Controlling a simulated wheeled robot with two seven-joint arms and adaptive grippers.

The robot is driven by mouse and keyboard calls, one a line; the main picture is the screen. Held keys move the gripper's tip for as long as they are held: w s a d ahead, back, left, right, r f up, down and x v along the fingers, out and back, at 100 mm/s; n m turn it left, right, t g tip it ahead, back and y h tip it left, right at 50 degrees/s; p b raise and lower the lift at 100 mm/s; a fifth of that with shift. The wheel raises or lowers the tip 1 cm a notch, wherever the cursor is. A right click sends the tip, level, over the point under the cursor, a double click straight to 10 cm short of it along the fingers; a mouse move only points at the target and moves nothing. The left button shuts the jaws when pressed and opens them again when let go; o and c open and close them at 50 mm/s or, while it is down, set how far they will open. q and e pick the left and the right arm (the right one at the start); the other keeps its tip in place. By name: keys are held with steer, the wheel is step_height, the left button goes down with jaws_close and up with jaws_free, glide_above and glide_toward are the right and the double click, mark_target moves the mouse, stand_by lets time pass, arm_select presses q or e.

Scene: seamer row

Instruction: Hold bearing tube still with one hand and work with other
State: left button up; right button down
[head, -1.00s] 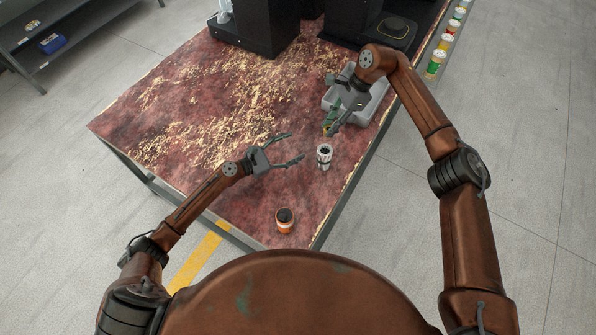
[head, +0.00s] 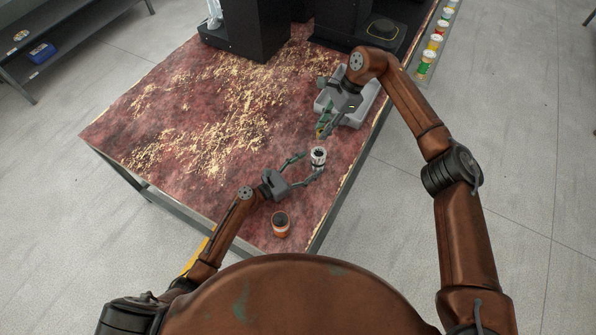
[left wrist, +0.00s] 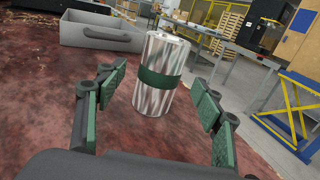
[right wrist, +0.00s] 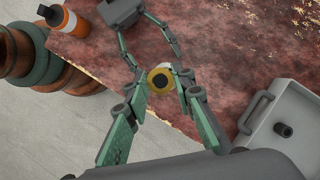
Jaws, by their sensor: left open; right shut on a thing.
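The bearing tube (head: 318,153) is a silver cylinder standing upright on the worn red tabletop. In the left wrist view the tube (left wrist: 157,75) shows a dark green band around its middle. My left gripper (head: 312,164) is open, its fingers on either side of the tube; in its wrist view gaps show at both sides. My right gripper (head: 321,132) is shut on a small yellow ring-shaped part (right wrist: 160,79) with a dark centre, just beyond the tube in the head view. In the right wrist view this part overlaps the tube, so contact between them cannot be told.
A grey bin (head: 363,117) stands beyond my right gripper; a small dark round thing (right wrist: 283,130) lies in it. An orange container (head: 280,229) stands near the table's front edge. Black machines (head: 262,30) stand at the back. The table's left side is free except for yellowish wear.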

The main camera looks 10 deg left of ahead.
mark_target(318, 159)
arm_select(q)
steer(key=shift+x, duration=2.4)
steer(key=shift+c, duration=0.6)
steer(key=c, duration=1.2)
